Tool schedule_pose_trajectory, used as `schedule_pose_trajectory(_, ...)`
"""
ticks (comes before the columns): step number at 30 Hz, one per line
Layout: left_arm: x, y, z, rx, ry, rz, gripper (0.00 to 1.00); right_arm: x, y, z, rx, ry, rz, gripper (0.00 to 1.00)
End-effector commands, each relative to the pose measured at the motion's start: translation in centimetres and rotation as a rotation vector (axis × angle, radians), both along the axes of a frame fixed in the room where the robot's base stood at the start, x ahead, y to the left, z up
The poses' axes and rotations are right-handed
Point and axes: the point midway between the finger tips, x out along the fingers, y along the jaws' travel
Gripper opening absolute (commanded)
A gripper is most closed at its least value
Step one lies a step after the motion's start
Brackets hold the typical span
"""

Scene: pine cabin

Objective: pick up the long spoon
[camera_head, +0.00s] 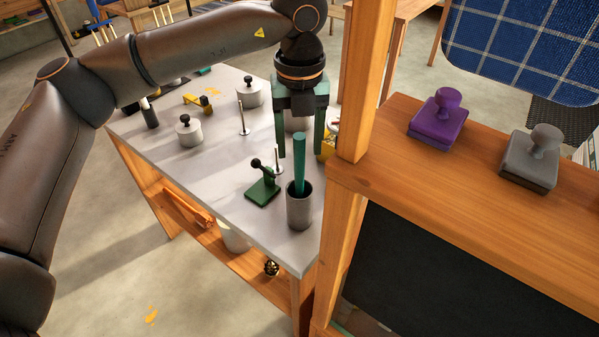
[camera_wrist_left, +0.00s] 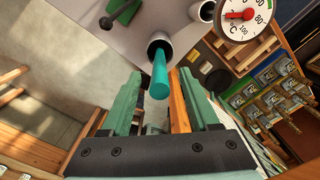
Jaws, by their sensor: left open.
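A teal rod-like handle (camera_head: 300,162) stands nearly upright in a grey cup (camera_head: 299,212) near the table's front corner; it looks like the long spoon's handle, and its lower end is hidden in the cup. My left gripper (camera_head: 299,150) points down at the top of this handle, open and empty, with green fingers. In the left wrist view the teal handle (camera_wrist_left: 159,75) shows between the finger lines, rising from the cup (camera_wrist_left: 161,41) towards the camera. I cannot tell whether its tip is between the fingers. My right gripper is not in view.
The grey table (camera_head: 215,160) holds a green stand (camera_head: 263,190) beside the cup, thin metal posts and lidded pots (camera_head: 188,131). A wooden post (camera_head: 358,80) and a shelf with purple (camera_head: 437,122) and grey (camera_head: 531,162) stamp-like blocks stand close on the right. A dial (camera_wrist_left: 242,15) shows in the wrist view.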

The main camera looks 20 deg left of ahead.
Motion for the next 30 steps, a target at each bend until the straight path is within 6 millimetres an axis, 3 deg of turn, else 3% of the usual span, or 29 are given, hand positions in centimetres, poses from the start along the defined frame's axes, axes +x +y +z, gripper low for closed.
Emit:
schedule_pose_trajectory(9,-0.1,0.1,-4.3,0.001,0.004,0.0,0.61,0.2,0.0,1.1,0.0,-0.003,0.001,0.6)
schedule_pose_trajectory(17,-0.1,0.0,-4.6,0.0,0.001,0.0,0.61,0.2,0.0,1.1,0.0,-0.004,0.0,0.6)
schedule_pose_trajectory(30,-0.1,0.0,-4.6,0.0,0.001,0.0,0.13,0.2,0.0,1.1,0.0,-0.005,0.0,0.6)
